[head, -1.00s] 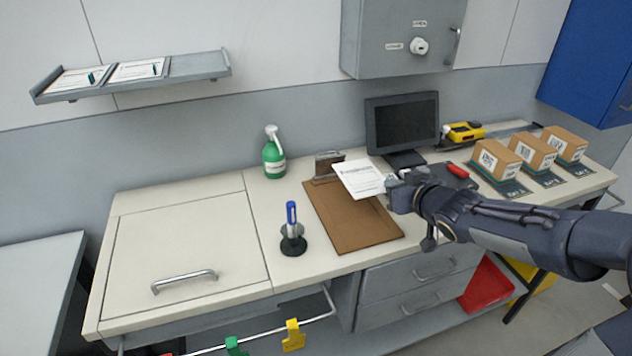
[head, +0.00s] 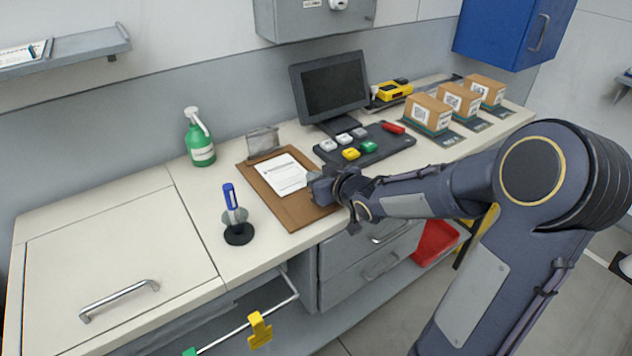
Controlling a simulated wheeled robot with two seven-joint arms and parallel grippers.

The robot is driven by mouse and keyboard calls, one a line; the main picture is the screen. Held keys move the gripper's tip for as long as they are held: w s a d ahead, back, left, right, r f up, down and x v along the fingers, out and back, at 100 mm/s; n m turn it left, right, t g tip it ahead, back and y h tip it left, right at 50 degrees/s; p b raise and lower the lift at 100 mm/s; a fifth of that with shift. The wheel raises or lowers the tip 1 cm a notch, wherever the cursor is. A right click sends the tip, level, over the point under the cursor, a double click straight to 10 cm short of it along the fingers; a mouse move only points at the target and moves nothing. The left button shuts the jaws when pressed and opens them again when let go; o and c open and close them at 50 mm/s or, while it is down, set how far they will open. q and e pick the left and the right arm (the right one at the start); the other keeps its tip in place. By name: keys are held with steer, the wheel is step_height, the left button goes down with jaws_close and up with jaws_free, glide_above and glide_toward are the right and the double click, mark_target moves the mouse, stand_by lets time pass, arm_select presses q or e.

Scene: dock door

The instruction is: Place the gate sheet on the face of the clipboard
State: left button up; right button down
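The gate sheet (head: 283,174), a white page with a printed heading, is over the face of the brown clipboard (head: 296,212). It looks flat on the board or just above it; I cannot tell which. The clipboard lies on the bench with its metal clip (head: 263,141) at the far end. The sheet is below the clip, with brown board showing around it. My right gripper (head: 312,184) is at the sheet's right edge and looks shut on it; the fingertips are small and partly hidden. My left gripper is not in view.
A blue marker in a black-based stand (head: 236,222) is left of the clipboard. A green spray bottle (head: 201,143) stands behind. A dark pad with coloured buttons (head: 385,147), a monitor (head: 333,88) and several boxes (head: 430,112) are to the right. The bench's left part is clear.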

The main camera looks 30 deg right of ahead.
steer(key=shift+f, duration=0.15)
steer(key=c, duration=1.7)
jaws_free()
